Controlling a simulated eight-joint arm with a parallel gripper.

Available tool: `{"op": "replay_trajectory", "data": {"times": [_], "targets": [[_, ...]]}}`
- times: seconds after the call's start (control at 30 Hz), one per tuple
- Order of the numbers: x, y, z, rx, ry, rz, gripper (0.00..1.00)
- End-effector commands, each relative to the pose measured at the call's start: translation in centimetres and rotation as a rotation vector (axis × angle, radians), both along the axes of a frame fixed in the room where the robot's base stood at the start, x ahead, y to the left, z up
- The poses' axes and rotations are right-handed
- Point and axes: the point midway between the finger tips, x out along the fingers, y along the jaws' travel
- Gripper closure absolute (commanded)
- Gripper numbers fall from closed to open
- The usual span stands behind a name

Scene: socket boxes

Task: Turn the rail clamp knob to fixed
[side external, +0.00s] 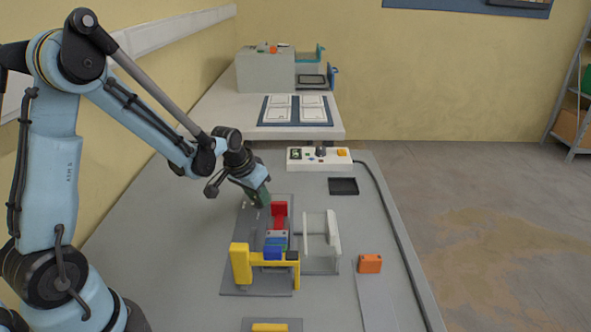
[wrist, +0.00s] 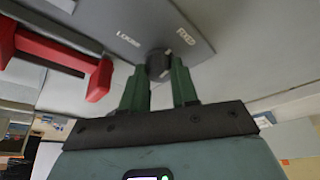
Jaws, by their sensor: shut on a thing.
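The rail clamp knob (wrist: 158,63) is a small dark round knob on a grey plate (wrist: 205,20). White labels LOOSE (wrist: 128,40) and FIXED (wrist: 186,36) are printed beside it. My gripper (wrist: 159,72) has its two green fingers on either side of the knob, shut on it. The knob's pointer direction is hard to make out. In the side external view my gripper (side external: 257,196) reaches down to the far end of the fixture plate (side external: 229,283), and it hides the knob there.
A red clamp part (wrist: 75,55) stands close beside the knob. Blue and grey blocks (side external: 273,251), a yellow bracket (side external: 241,264) and a white-walled grey holder (side external: 322,264) are nearer the camera. An orange block (side external: 370,263) and black tray (side external: 343,186) lie to the right.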

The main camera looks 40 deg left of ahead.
Motion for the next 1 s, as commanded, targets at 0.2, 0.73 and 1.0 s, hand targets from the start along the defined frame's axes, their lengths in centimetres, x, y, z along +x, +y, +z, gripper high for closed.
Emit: {"op": "replay_trajectory", "data": {"times": [0.2,0.73,1.0], "targets": [[-0.05,0.07,0.02,-0.001,0.001,-0.113,1.0],[-0.06,0.08,-0.02,0.0,0.003,-0.188,1.0],[-0.04,0.08,-0.03,0.0,0.003,-0.187,0.61]]}}
